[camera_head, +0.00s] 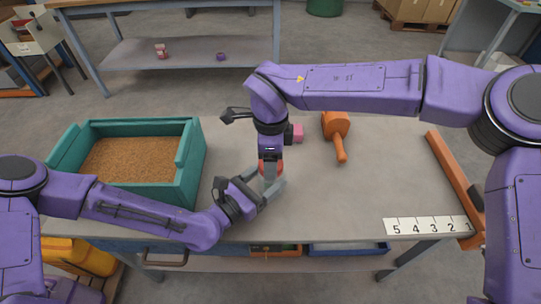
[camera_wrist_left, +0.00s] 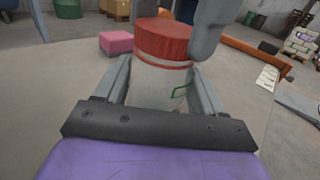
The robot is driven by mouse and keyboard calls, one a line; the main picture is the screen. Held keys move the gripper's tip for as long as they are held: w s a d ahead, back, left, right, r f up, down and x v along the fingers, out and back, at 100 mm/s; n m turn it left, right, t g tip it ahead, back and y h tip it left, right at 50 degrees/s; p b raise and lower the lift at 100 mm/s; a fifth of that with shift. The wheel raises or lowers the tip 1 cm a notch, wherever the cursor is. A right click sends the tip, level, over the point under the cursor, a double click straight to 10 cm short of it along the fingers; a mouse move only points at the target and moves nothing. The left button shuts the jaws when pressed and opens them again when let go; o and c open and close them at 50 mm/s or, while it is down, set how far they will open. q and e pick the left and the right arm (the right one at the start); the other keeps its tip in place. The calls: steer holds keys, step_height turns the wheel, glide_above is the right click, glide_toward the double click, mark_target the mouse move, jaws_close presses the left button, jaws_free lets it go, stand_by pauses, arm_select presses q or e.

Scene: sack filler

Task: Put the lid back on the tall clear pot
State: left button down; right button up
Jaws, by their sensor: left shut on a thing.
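The clear pot (camera_wrist_left: 158,85) stands upright between the fingers of my left gripper (camera_wrist_left: 160,90), which is shut on it. In the head view my left gripper (camera_head: 262,190) reaches the pot from the left, low at the table. The red lid (camera_wrist_left: 163,38) is at the top of the pot, with a thin red band below it. In the head view only a little of the red lid (camera_head: 272,168) shows. My right gripper (camera_head: 270,160) points down over the lid. One grey finger shows beside the lid in the wrist view; its other finger is hidden.
A teal bin of brown grain (camera_head: 190,160) stands left on the table. A pink block (camera_head: 297,133) and an orange mallet-like tool (camera_head: 336,128) lie behind the pot. A numbered strip (camera_head: 425,226) and an orange bar (camera_head: 452,175) are at right. The table centre-right is clear.

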steer(key=m, duration=0.5)
steer(key=shift+m, duration=0.3)
steer(key=m, duration=0.5)
steer(key=shift+m, duration=0.4)
steer(key=m, duration=3.1)
steer(key=shift+f, duration=0.15)
steer(key=o, duration=1)
